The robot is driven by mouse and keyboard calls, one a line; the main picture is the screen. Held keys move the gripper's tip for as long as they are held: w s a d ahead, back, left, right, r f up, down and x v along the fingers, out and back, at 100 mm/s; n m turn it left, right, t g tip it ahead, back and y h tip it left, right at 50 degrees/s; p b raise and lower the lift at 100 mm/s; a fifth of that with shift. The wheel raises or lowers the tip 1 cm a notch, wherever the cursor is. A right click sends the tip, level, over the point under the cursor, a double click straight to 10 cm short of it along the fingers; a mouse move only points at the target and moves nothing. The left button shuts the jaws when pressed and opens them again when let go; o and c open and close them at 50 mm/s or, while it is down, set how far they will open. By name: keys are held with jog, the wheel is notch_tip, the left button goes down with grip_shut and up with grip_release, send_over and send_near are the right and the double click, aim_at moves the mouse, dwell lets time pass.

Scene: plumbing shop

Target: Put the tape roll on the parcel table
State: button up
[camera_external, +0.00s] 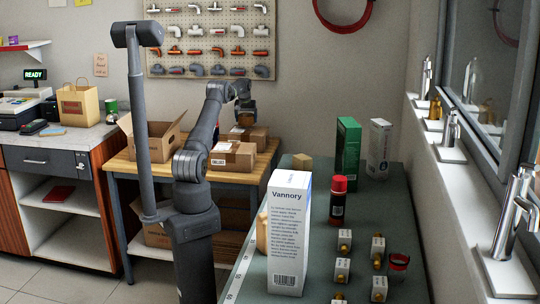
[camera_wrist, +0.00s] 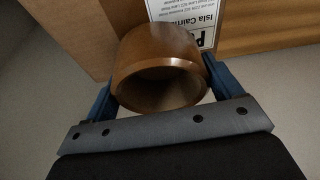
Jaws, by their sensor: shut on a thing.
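The tape roll (camera_wrist: 165,50) is a brown ring, seen in the wrist view with its open bore facing the camera. My gripper (camera_wrist: 160,82) is shut on it, one blue finger on each side. In the external view my gripper (camera_external: 244,106) is high over the back right of the parcel table (camera_external: 120,165), with the brown tape roll (camera_external: 246,119) below the wrist, above the parcels. The table has a wooden top and dark legs. The exact gap between the roll and the parcel beneath is unclear.
A taped parcel (camera_external: 233,155) and another parcel (camera_external: 252,135) lie on the table, with an open carton (camera_external: 150,142) at left. A white Vannory box (camera_external: 289,230), a spray can (camera_external: 338,200) and several fittings stand on the workbench at right.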

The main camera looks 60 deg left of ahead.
jog(key=s+a+f+n+g, duration=0.15)
jog(key=s+a+n, duration=0.25)
jog(key=s+a, duration=1.3)
jog(key=shift+t+y, duration=0.25)
jog(key=shift+y, duration=0.05)
jog(key=x, duration=0.3)
jog(key=s+d+x, duration=0.1)
jog(key=x, duration=0.6)
jog(key=shift+s+d+f, duration=0.25)
jog(key=shift+d+f, duration=0.1)
jog(key=shift+f, duration=0.25)
jog(key=shift+f, duration=0.15)
jog(key=o, duration=1)
jog(key=v, duration=1.2)
